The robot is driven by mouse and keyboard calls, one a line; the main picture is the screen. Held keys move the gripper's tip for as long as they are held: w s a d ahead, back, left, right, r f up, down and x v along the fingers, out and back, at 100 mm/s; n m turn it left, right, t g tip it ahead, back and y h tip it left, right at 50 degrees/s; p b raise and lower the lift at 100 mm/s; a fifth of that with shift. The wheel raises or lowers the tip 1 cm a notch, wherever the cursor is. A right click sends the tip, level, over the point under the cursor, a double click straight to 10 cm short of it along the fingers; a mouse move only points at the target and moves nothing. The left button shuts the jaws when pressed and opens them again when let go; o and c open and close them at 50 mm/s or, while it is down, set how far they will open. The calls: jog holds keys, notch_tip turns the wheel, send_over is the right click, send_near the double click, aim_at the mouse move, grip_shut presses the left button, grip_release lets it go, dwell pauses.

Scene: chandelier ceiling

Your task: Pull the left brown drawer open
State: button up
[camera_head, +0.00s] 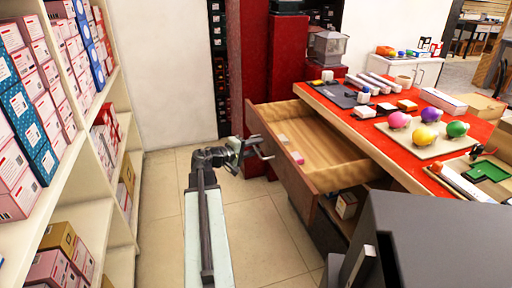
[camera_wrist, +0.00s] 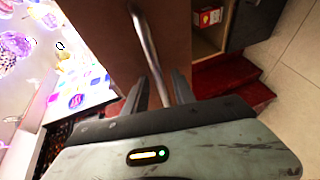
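The brown drawer (camera_head: 278,158) stands well pulled out from the red-topped counter in the head view, its light wooden inside showing. A few small items lie in it, among them a pink one (camera_head: 297,158). My gripper (camera_head: 264,146) is at the drawer's front, by the metal handle. In the wrist view, the drawer front (camera_wrist: 105,25) and the curved bar handle (camera_wrist: 147,45) are close. The two dark fingers of my gripper (camera_wrist: 159,88) stand apart on either side of the bar, with gaps visible. Whether a finger touches the bar is unclear.
The red counter top (camera_head: 345,118) holds a board (camera_head: 405,133) with several coloured round objects. Below the drawer is an open compartment with a small box (camera_head: 346,204). White shelves (camera_head: 92,220) of boxes line the left. The tiled floor (camera_head: 255,240) between is clear.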

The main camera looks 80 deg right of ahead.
jog(key=shift+a, duration=0.1)
jog(key=p+v, duration=0.1)
jog(key=v, duration=0.6)
jog(key=shift+w+a, duration=0.2)
jog(key=shift+a, duration=0.05)
jog(key=b+x, duration=0.1)
jog(key=x, duration=0.6)
jog(key=shift+s+d, duration=0.25)
jog(key=shift+s, duration=0.05)
